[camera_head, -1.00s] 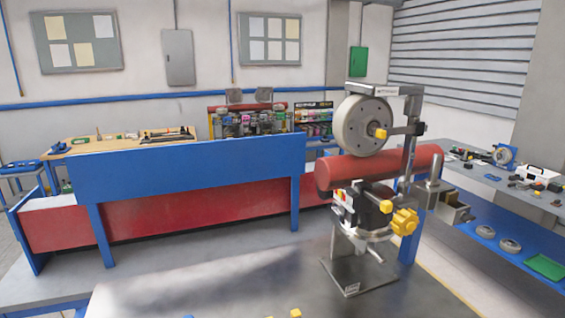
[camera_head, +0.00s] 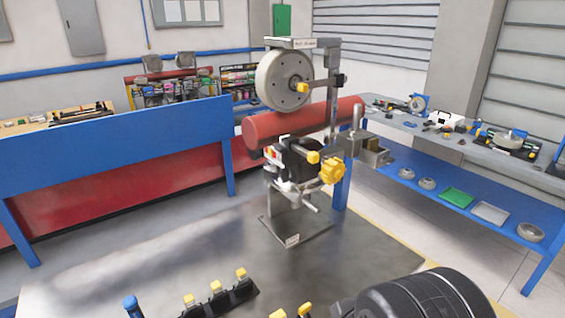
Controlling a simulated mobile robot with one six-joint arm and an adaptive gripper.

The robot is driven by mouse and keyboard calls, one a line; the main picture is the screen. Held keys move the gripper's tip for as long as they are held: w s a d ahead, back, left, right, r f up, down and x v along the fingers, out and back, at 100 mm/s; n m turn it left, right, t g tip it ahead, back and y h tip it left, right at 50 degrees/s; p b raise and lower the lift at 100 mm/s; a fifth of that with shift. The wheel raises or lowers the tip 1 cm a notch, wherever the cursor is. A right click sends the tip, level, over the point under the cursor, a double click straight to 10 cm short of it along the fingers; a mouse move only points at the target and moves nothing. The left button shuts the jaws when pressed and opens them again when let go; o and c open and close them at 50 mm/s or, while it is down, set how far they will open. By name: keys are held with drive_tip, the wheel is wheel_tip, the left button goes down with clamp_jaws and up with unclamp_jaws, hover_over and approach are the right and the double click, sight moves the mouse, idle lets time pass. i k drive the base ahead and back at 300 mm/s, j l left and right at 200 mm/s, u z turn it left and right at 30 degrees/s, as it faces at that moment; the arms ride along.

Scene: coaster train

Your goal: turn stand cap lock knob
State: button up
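A metal stand (camera_head: 331,95) rises from a dark square base plate (camera_head: 300,238) on the grey table. It carries a grey wheel (camera_head: 284,80) near its top, with a small yellow knob (camera_head: 302,88) at the hub. A red tube (camera_head: 285,123) runs behind the post. Below it is a dark unit with a yellow knob (camera_head: 313,157) and a larger yellow lobed knob (camera_head: 332,170) on its right. I cannot tell which knob is the cap lock knob. The fingers of my gripper do not show. A dark rounded part, possibly of my arm, is at the bottom right.
Black holders with yellow-topped pieces (camera_head: 217,290) and a blue-topped item (camera_head: 131,302) stand at the table's front. A blue barrier (camera_head: 130,145) is behind left. A side bench (camera_head: 450,140) with tools stands right. Bare table (camera_head: 110,275) lies left of the stand.

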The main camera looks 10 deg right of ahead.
sight(287, 174)
drive_tip(key=j+z, duration=0.4)
drive_tip(key=j, duration=0.25)
drive_tip(key=j+z, duration=0.4)
drive_tip(key=j, duration=0.3)
drive_tip(key=k+l, duration=0.05)
